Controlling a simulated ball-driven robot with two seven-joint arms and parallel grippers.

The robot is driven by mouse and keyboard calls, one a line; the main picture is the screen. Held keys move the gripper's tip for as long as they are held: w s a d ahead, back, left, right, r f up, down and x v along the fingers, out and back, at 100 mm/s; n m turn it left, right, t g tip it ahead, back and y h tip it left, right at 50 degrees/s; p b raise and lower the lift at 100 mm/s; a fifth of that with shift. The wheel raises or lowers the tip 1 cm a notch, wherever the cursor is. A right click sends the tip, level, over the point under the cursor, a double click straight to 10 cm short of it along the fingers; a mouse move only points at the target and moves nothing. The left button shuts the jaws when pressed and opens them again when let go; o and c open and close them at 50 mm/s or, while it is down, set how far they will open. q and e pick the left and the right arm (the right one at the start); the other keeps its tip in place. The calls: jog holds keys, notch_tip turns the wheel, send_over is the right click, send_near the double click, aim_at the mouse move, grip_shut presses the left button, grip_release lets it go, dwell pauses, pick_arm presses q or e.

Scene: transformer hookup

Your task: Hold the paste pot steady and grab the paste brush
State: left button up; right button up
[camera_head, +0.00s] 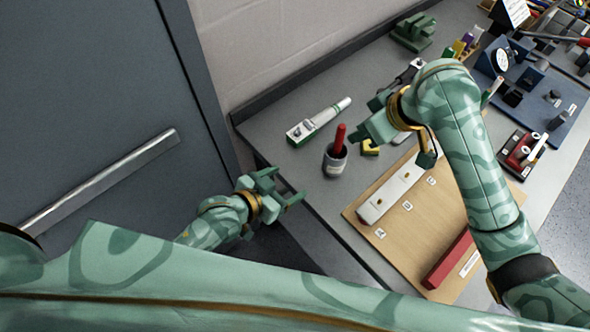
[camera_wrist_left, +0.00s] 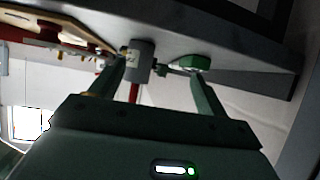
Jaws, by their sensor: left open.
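The paste pot (camera_head: 335,161) is a small dark grey cup standing upright near the front-left edge of the bench. The paste brush (camera_head: 340,138) stands in it with its red handle up. My left gripper (camera_head: 288,186) is open and empty, left of the pot and apart from it. In the left wrist view the pot (camera_wrist_left: 140,64) appears upside down ahead of the left gripper (camera_wrist_left: 156,72), nearer the left-hand finger, with the red brush handle (camera_wrist_left: 134,92) below it. My right gripper (camera_head: 363,120) looks open and empty, just right of the brush handle and not visibly touching it.
A white-and-green tube (camera_head: 318,121) lies behind the pot. A yellow piece (camera_head: 370,147) is close on its right. A wooden board (camera_head: 412,238) with a white bar (camera_head: 391,192) and a red bar (camera_head: 449,259) lies to the right. The bench's front edge lies by my left gripper.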

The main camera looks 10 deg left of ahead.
pick_arm(q)
jog(key=h, duration=0.2)
send_near(334, 154)
jog(key=d+r+v, duration=0.1)
jog(key=v, duration=0.3)
jog(key=shift+m+y, duration=0.3)
jog(key=shift+m, duration=0.2)
jog(key=x, duration=1.6)
jog(key=shift+w+a+f, duration=0.1)
jog(key=shift+f, duration=0.15)
